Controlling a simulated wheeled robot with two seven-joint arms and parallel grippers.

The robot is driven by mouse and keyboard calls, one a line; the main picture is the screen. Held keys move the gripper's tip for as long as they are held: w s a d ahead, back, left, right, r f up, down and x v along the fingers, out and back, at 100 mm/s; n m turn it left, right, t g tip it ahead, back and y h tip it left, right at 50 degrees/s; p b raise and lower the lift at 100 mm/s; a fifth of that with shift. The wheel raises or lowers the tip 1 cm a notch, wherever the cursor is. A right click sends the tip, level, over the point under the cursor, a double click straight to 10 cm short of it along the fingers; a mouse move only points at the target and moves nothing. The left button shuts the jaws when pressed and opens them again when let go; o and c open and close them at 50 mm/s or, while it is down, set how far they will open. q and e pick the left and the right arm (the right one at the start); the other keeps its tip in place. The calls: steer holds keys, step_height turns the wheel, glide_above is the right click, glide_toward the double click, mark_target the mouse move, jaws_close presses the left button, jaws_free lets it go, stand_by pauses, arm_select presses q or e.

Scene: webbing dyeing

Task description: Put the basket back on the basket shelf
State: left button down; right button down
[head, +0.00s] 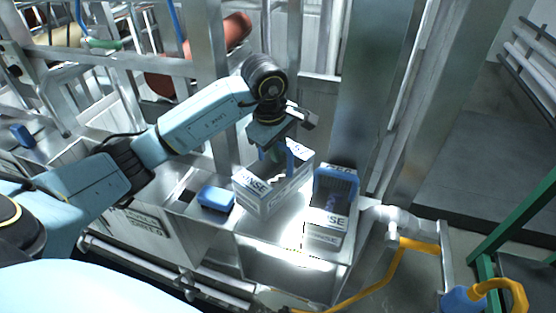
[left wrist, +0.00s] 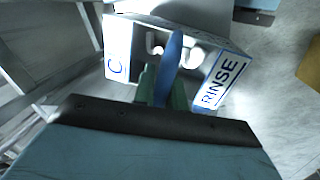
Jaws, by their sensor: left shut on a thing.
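A white basket (head: 262,195) with a "RINSE" label and an upright blue handle (head: 290,157) is at the middle of the head view. My left gripper (head: 277,152) is above it, shut on the handle. In the left wrist view, the green fingers (left wrist: 163,92) close around the blue handle (left wrist: 172,55), and the basket's "RINSE" wall (left wrist: 222,80) shows at the right. The basket is at or just over a bright metal surface (head: 285,235); I cannot tell whether it touches. My right gripper is out of view.
A second "RINSE" basket (head: 326,222) with a blue handle stands close at the right. A blue block-like thing (head: 215,199) lies to the left. A metal post (head: 372,90) rises behind. Yellow piping (head: 398,262) runs at the front right.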

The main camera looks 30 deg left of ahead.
arm_select(q)
steer(key=shift+f+p, duration=0.5)
steer(key=shift+f, duration=1.9)
steer(key=c, duration=1.8)
jaws_free()
steer(key=shift+f, duration=0.15)
steer(key=shift+c, duration=0.2)
steer(key=o, duration=0.4)
